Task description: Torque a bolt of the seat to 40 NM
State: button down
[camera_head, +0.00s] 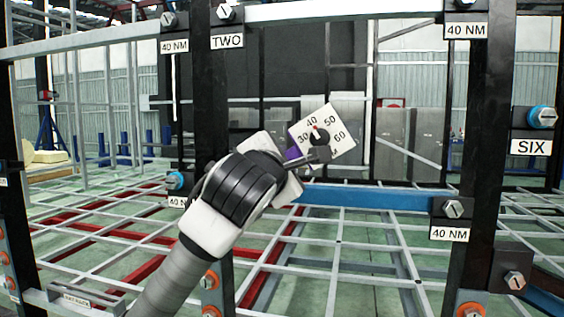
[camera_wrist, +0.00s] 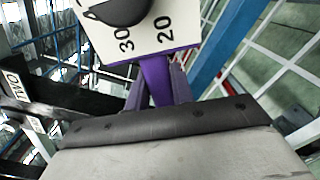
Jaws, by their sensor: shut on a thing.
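A white dial plate (camera_head: 335,128) marked 30 to 60 stands tilted at the centre, with a dark knob and a small red mark near the 40. In the wrist view the plate (camera_wrist: 180,25) shows 20 and 30. My gripper (camera_wrist: 158,90) is shut on the purple part (camera_wrist: 153,72) below this dial. The purple part shows only partly in the head view (camera_head: 293,153). The dial is apart from these bolts in the picture.
Black posts (camera_head: 211,110) and (camera_head: 487,130) rise on both sides. A blue beam (camera_head: 370,197) runs between them. A SIX label (camera_head: 531,147) sits below a blue-ringed bolt (camera_head: 541,117); a TWO label (camera_head: 227,42) is upper left. A floor grid (camera_head: 340,245) lies beyond.

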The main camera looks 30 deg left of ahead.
jog(key=shift+d+f+m+b, duration=0.4)
jog(key=shift+f+m+b, duration=0.25)
jog(key=shift+b, duration=0.1)
jog(key=shift+w+d+f+m+b, duration=0.1)
jog(key=shift+d+f+m+b, duration=0.15)
jog(key=shift+f+m+b, duration=0.35)
jog(key=shift+w+d+f+m+b, duration=0.1)
jog(key=shift+d+f+m+b, duration=0.2)
jog(key=shift+f+b, duration=0.35)
jog(key=shift+f+m+b, duration=0.45)
jog(key=shift+b, duration=0.3)
jog(key=shift+r+n, duration=0.3)
jog(key=shift+r, duration=0.1)
jog(key=shift+s, duration=0.15)
